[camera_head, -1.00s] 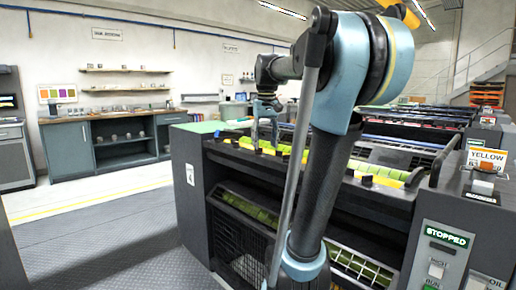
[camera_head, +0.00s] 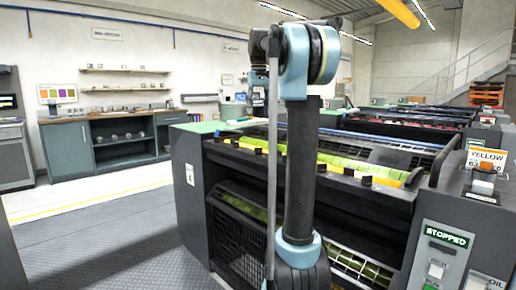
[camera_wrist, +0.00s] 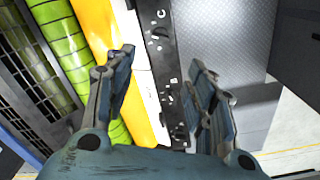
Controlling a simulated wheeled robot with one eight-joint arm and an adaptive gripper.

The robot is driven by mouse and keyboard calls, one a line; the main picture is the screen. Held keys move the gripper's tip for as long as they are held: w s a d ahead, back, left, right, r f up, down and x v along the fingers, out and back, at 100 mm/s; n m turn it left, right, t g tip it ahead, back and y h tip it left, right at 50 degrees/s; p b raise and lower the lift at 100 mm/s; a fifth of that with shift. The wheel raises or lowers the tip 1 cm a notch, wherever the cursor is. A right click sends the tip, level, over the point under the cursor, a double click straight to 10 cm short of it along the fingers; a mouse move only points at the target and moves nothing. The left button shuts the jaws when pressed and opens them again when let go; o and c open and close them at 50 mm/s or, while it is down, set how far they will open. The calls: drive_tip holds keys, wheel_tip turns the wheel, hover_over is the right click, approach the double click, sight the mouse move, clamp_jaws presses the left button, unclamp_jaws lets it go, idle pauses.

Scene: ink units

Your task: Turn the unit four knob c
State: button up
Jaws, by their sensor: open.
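Unit four (camera_head: 188,215) is the nearest dark press unit, with a "4" label on its end panel. Small black knobs, such as one at the right (camera_head: 366,180), line its top front edge beside a yellow strip; I cannot tell which is knob c. In the wrist view, a dark rail (camera_wrist: 172,75) with a white letter C runs between my fingers.
A control panel (camera_head: 445,240) reading "STOPPED" and a "YELLOW" sign (camera_head: 487,158) stand at the right. More press units lie behind. A workbench (camera_head: 115,140) stands at the back left. The floor (camera_head: 100,225) left of the unit is clear.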

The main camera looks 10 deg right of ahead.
sight(258, 151)
wheel_tip(258, 151, down, 16)
drive_tip(key=shift+f, duration=0.1)
idle(0.5)
drive_tip(key=shift+c, duration=0.2)
drive_tip(key=c, duration=1)
